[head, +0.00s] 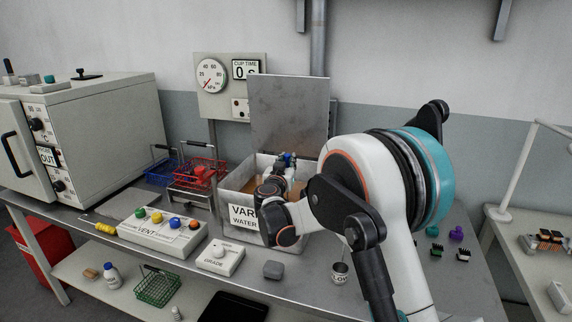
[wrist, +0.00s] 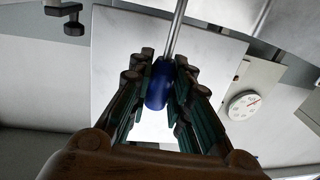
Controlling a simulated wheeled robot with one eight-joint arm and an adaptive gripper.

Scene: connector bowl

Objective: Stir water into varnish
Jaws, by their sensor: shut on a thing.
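The varnish tank (head: 228,196) is an open, pale box with a label reading "VAR" and "WATER", partly covered by my arm. Brown varnish (head: 248,186) shows inside it. Its grey metal lid (head: 290,112) stands upright at the back and also shows in the wrist view (wrist: 120,50). My gripper (head: 289,163) is over the tank opening. In the wrist view my gripper (wrist: 160,82) is shut on the blue handle (wrist: 157,92) of a tool with a thin metal shaft (wrist: 176,30). The shaft's far end is out of view, so I cannot tell if it touches the varnish.
Left of the tank stand a red wire basket (head: 202,172), a blue basket (head: 160,172) and a vent button box (head: 162,231). A grade dial box (head: 220,257), a grey block (head: 273,270) and a small metal cup (head: 340,273) are in front. A gauge panel (head: 222,90) hangs behind.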

